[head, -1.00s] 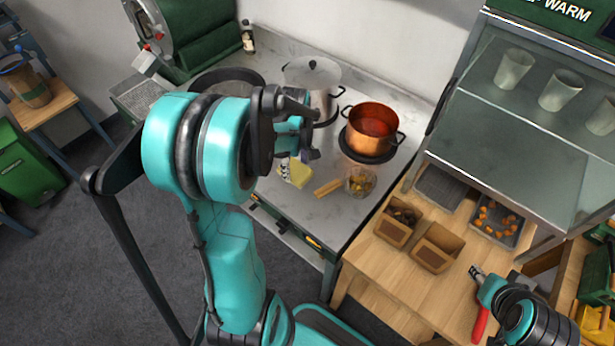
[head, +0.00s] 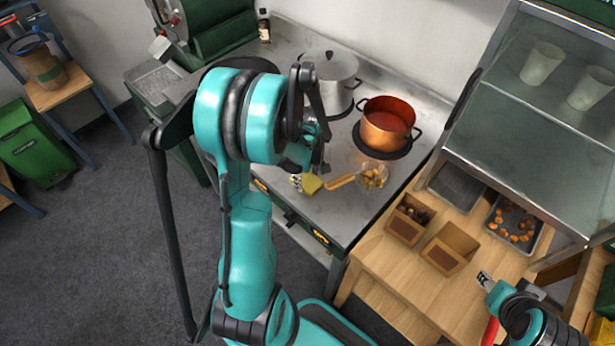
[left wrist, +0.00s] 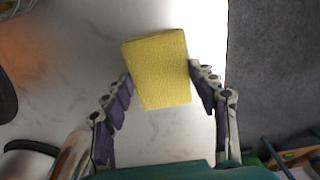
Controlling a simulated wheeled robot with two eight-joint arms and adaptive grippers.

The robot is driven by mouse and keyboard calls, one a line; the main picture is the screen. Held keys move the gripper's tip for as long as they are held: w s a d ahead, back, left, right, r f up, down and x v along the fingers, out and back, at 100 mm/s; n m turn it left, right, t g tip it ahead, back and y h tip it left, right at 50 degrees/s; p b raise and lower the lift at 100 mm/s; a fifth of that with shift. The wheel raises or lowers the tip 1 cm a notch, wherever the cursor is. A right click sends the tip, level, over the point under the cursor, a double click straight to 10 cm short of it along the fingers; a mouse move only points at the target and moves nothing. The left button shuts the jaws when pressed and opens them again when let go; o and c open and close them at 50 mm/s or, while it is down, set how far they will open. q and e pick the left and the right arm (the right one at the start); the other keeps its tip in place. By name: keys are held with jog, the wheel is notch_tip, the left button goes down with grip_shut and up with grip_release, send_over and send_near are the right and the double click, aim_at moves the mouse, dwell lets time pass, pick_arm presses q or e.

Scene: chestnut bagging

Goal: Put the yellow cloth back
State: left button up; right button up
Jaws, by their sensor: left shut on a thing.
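Whether the cloth touches the counter is hard to tell. My right gripper (head: 485,281) is over the wooden table at the lower right, away from the cloth; its jaw opening is unclear.
A copper pot (head: 388,124) and a lidded steel pot (head: 333,80) stand behind the cloth. A glass bowl (head: 374,176) and a wooden handle (head: 341,181) lie just right of it.

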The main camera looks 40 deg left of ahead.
pick_arm(q)
jog(key=o, duration=1)
jog(key=shift+f, duration=0.1)
